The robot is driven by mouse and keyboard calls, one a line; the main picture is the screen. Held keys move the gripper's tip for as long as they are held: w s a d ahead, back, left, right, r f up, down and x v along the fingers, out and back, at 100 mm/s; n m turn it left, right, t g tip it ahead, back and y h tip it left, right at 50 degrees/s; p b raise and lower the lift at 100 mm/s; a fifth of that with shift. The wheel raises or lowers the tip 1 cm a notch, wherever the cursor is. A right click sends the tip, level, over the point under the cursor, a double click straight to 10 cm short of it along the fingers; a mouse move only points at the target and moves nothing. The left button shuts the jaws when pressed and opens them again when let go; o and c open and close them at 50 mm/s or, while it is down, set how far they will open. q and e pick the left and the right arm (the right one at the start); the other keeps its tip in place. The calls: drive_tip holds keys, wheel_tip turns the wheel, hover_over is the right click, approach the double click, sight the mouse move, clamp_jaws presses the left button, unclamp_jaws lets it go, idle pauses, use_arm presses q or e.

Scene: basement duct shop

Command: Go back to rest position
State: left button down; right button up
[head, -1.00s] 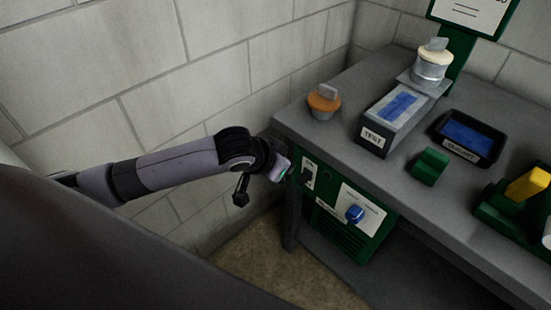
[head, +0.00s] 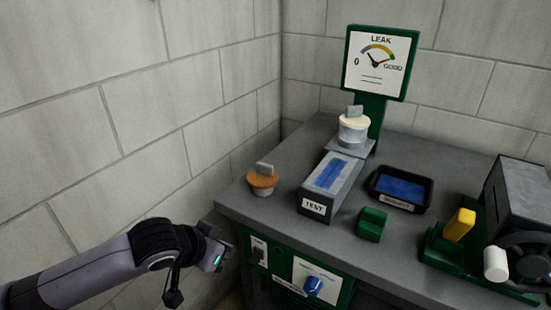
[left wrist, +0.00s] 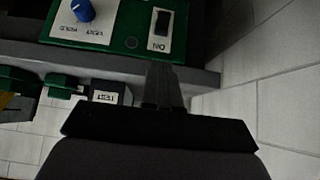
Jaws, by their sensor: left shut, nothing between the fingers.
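My left arm comes in from the lower left of the head view. Its gripper (head: 218,258) is beside the green control panel (head: 330,285) under the bench's front edge, near the black switch (head: 259,256). In the left wrist view the gripper fingers (left wrist: 162,88) are together and empty, with the panel (left wrist: 125,42), the switch (left wrist: 162,22) and a blue knob (left wrist: 82,10) beyond them. The blue knob also shows in the head view (head: 313,286). I cannot tell whether the gripper touches the panel. My right gripper is not in view.
The grey bench (head: 275,229) holds an orange-topped plug (head: 262,181), a TEST duct box (head: 318,196), a black tray (head: 404,189), a green block (head: 372,224) and a green fixture (head: 446,254). A leak gauge (head: 378,62) stands behind. Block walls (head: 110,110) close the left and back.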

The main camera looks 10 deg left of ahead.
use_arm(q)
drive_tip(key=s+d+f+t+h, duration=0.2)
drive_tip(key=s+d+f, duration=0.3)
drive_tip(key=f, duration=0.3)
drive_tip(key=s+a+f+y, duration=0.1)
drive_tip(key=s+a+f, duration=0.2)
drive_tip(key=s, duration=0.3)
drive_tip(key=s+a+f+n+t+y, duration=0.1)
drive_tip(key=s+a+f, duration=0.2)
drive_tip(key=s+f, duration=0.2)
drive_tip(key=shift+s+f+n+y, duration=0.3)
drive_tip(key=shift+s+f, duration=0.05)
drive_tip(key=shift+f, duration=0.25)
